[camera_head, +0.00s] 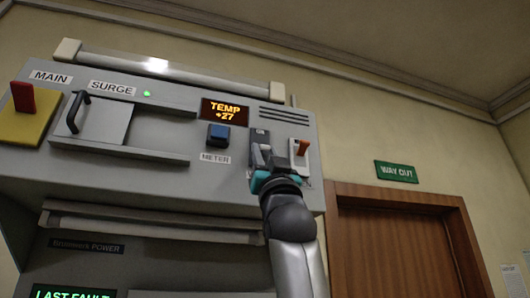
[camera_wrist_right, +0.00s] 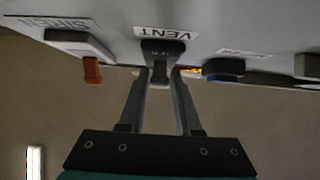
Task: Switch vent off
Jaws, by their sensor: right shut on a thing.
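The vent switch (camera_wrist_right: 162,48) is a dark switch on the console's panel, beside a white VENT label (camera_wrist_right: 160,32) in the right wrist view. In the head view the dark plate of the vent switch (camera_head: 260,136) shows just above my right gripper (camera_head: 262,160), which hides its lower part. My right gripper also shows in the right wrist view (camera_wrist_right: 159,78), with its two fingers shut on the vent switch's lever. The lever's exact position is hard to see between the fingers. My left gripper is in neither view.
A siren switch with an orange lever (camera_head: 303,147) sits close to the right of my gripper. A blue METER button (camera_head: 218,134) is to the left. The display (camera_head: 225,111) reads TEMP +27. A black handle (camera_head: 77,112) and red MAIN lever (camera_head: 23,97) are farther left.

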